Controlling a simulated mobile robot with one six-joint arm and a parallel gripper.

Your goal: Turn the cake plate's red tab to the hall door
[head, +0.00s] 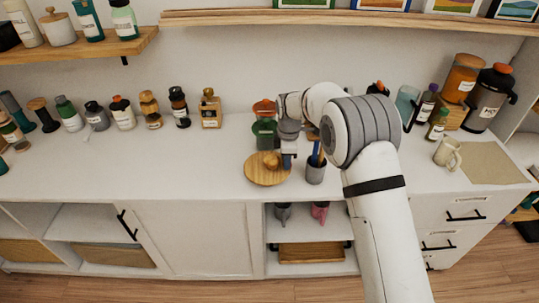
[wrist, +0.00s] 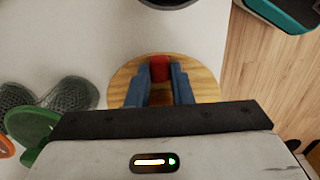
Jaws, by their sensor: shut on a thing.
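The cake plate (head: 262,178) is a round wooden disc lying on the white counter, near its front edge. It also shows in the wrist view (wrist: 205,83), partly hidden by my gripper. The red tab (wrist: 159,68) is at the plate's rim. My gripper (wrist: 160,76) has its blue fingers on both sides of the tab, shut on it. In the head view my gripper (head: 287,160) is low over the plate's right side, and the tab is hidden there. A small tan lump shows on the plate. I cannot make out a hall door.
A grey cup (head: 316,173) with a blue item stands just right of the plate. Green and orange-red objects (head: 264,130) stand close behind it. Bottles and jars line the back wall. A mug (head: 447,153) is at the right. The counter left of the plate is clear.

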